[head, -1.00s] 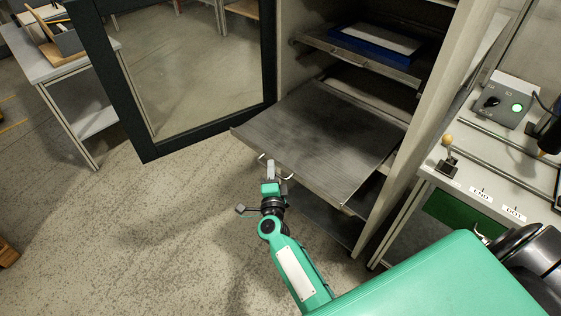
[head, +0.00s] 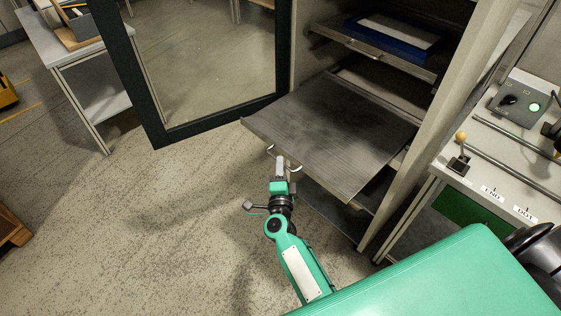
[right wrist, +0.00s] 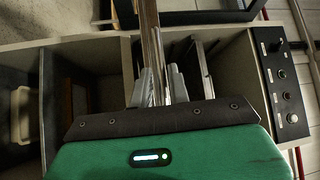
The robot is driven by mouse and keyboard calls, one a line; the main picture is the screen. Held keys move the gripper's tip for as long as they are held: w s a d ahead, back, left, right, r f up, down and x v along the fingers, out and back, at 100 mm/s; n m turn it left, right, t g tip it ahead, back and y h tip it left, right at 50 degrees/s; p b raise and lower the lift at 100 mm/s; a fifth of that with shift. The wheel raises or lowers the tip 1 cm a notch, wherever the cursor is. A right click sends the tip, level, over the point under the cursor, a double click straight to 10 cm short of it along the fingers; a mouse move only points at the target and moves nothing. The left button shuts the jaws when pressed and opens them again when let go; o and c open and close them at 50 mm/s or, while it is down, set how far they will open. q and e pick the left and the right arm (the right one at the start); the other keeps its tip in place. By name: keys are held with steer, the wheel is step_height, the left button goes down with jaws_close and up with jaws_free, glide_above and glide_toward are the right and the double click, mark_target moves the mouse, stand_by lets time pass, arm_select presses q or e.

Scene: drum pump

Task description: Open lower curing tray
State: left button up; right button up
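The lower curing tray (head: 330,135) is a flat grey metal sheet, pulled well out of the cabinet (head: 440,120) below an upper tray. Its wire handle (head: 297,166) is on the front edge. My right gripper (head: 280,163) is at this handle, with its pale fingers closed around it; the fingers hide the handle's middle. In the right wrist view, the fingers (right wrist: 160,85) are close together on either side of the narrow tray edge (right wrist: 152,45). My left gripper is out of view.
An upper tray (head: 360,45) holds a blue frame (head: 390,32). The dark-framed cabinet door (head: 157,130) stands open at left. A bench with a control box (head: 520,100) and a lever (head: 460,150) is at right. The floor (head: 150,220) before the tray is clear.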

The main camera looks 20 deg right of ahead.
steer(key=shift+v, duration=2.8)
steer(key=s+a+f+n+g+y, duration=0.25)
steer(key=s+f+n, duration=0.25)
steer(key=f, duration=0.6)
steer(key=s+a+f+n+g+y, duration=0.1)
steer(key=s+f+n+g+y, duration=0.25)
steer(key=f, duration=0.75)
steer(key=s+a+f+n+g+y, duration=0.1)
steer(key=s+a+f+n+y, duration=0.15)
steer(key=s+f+n, duration=0.65)
steer(key=s+d+f+n+g, duration=0.2)
steer(key=s+f, duration=0.4)
steer(key=s, duration=0.4)
steer(key=s+d+f+n+g, duration=0.2)
steer(key=s+d+f+g, duration=0.2)
steer(key=s, duration=0.5)
steer(key=s+d+f+n+g+h, duration=0.1)
steer(key=s+d+f+g, duration=0.3)
steer(key=s+f, duration=0.6)
steer(key=shift+s+d+n, duration=0.3)
steer(key=shift+d+n, duration=0.25)
steer(key=shift+d, duration=0.55)
steer(key=shift+f, duration=0.15)
